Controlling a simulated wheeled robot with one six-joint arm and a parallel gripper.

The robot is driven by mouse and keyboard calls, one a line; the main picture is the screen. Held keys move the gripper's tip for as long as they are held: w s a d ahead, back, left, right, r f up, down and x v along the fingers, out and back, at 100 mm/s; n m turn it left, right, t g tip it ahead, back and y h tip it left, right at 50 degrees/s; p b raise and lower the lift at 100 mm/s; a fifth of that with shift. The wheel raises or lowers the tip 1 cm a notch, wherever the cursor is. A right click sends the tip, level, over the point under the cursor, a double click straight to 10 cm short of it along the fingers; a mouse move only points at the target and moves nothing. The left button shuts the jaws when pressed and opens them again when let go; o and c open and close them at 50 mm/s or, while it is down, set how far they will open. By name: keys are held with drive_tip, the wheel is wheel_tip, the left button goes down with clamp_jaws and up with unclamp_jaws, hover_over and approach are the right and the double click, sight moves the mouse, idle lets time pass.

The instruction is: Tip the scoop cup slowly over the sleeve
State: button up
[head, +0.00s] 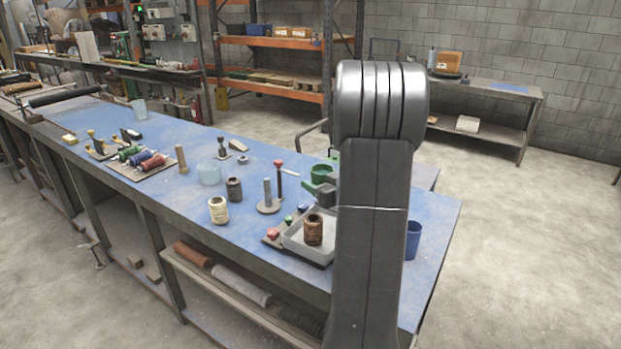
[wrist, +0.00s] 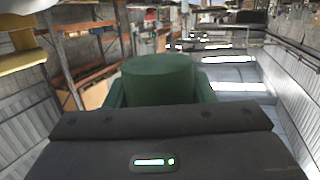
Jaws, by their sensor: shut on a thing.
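The green scoop cup (head: 321,173) is held in my gripper (wrist: 160,85), whose fingers are closed on both sides of it. It fills the middle of the wrist view (wrist: 158,78). In the head view the cup looks about upright, with its contents not visible. A brown, ribbed, open-topped cylinder (head: 313,231), which looks like the sleeve, stands upright in a grey tray (head: 298,248). The cup appears behind and above it in the head view; the exact gap cannot be told. My arm hides part of the tray's right side.
The blue-topped workbench (head: 150,185) holds a cream spool (head: 218,210), a dark jar (head: 234,189), a clear cup (head: 209,173) and a post on a round base (head: 268,196). A blue cup (head: 413,240) stands to the right of my arm. Several small coloured-topped pieces lie beside the tray.

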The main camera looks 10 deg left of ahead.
drive_tip(key=shift+d+f+n+b, duration=0.15)
drive_tip(key=shift+d+n+b, duration=0.2)
drive_tip(key=shift+b, duration=0.35)
drive_tip(key=n+b, duration=0.2)
drive_tip(key=b, duration=0.1)
drive_tip(key=n+b, duration=0.1)
drive_tip(key=b, duration=0.1)
drive_tip(key=shift+w+d+f+t, duration=0.25)
drive_tip(key=shift+w+d+t, duration=0.05)
drive_tip(key=shift+w+t, duration=0.1)
drive_tip(key=shift+w+d+n+b, duration=0.15)
drive_tip(key=shift+n+b, duration=0.4)
drive_tip(key=shift+b, duration=0.05)
drive_tip(key=shift+r+h, duration=0.15)
drive_tip(key=shift+h, duration=0.15)
drive_tip(key=shift+w+d+f+n+t+b, duration=0.1)
drive_tip(key=shift+f+n+t+b, duration=0.2)
drive_tip(key=shift+n+b, duration=0.7)
drive_tip(key=shift+w+d+r+n+t+b, duration=0.15)
drive_tip(key=shift+r+n+b, duration=0.35)
drive_tip(key=shift+b, duration=0.6)
drive_tip(key=shift+s+a+r+n+t+b, duration=0.15)
drive_tip(key=shift+r+n+b, duration=0.15)
drive_tip(key=shift+n+b, duration=0.55)
